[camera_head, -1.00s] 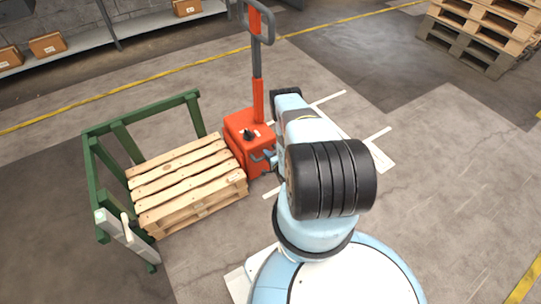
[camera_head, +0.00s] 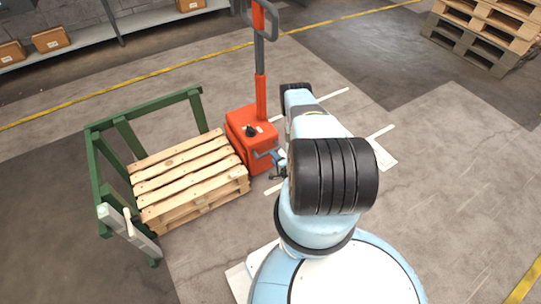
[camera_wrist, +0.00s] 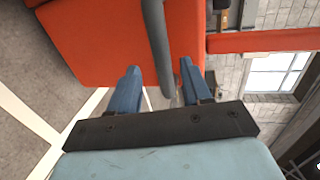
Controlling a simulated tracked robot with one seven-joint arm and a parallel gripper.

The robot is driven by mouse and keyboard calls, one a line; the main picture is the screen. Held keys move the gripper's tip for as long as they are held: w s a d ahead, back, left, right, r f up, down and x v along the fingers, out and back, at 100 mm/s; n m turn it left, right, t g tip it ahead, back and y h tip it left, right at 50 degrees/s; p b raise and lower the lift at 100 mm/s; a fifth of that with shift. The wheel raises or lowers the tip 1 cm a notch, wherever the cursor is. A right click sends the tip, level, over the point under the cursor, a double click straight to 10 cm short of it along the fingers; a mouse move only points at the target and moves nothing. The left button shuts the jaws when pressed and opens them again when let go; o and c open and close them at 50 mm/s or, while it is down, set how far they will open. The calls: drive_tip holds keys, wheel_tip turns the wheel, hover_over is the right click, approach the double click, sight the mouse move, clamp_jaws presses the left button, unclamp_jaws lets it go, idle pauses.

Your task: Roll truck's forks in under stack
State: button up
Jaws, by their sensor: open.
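The orange-red pallet truck (camera_head: 250,133) stands close against the right side of the wooden pallet stack (camera_head: 185,180), its tall tiller upright. Its forks are not visible, so I cannot tell how far they reach under the stack. The stack sits in a green frame (camera_head: 143,109) with rails at the back and left. My gripper (camera_head: 277,166) is at the truck's right side, by its grab bar. In the wrist view, my gripper (camera_wrist: 160,82) is open, with the grey grab bar (camera_wrist: 154,40) between its two blue fingers; contact is unclear. The truck's orange body (camera_wrist: 105,40) fills the upper part.
White lines (camera_head: 383,132) mark the floor behind my arm. More stacked pallets (camera_head: 480,35) stand at top right. A shelf with boxes (camera_head: 52,39) runs along the back. The floor at right is clear.

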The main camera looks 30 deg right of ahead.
drive_tip(key=v, duration=0.8)
drive_tip(key=shift+f, duration=0.1)
